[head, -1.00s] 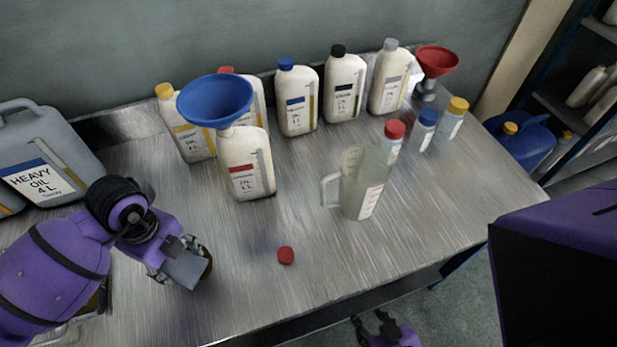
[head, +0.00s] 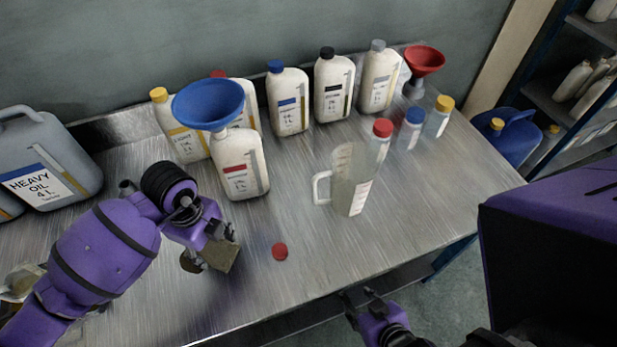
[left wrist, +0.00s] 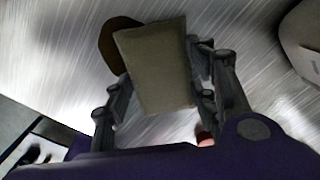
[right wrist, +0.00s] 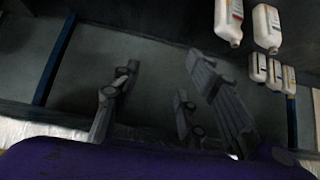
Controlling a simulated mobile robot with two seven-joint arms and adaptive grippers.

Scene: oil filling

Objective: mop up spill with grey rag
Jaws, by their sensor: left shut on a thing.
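The grey rag (head: 223,257) is a flat, blocky pad between the fingers of my left gripper (head: 212,240), low over the table's front part. The rag also shows in the left wrist view (left wrist: 155,65), clamped between both fingers. A round dark brown spill (head: 191,262) shows at the rag's left side in the head view, and behind the rag in the left wrist view (left wrist: 118,42). The rag hides part of it, and I cannot tell whether they touch. My right gripper (head: 362,298) is open and empty beyond the table's front edge; its fingers stand apart in the right wrist view (right wrist: 155,90).
A red cap (head: 280,252) lies right of the rag. A clear jug (head: 350,182) stands farther right. A white bottle with a blue funnel (head: 208,104) stands behind my left gripper, with several bottles along the wall. A grey heavy oil can (head: 45,160) stands left.

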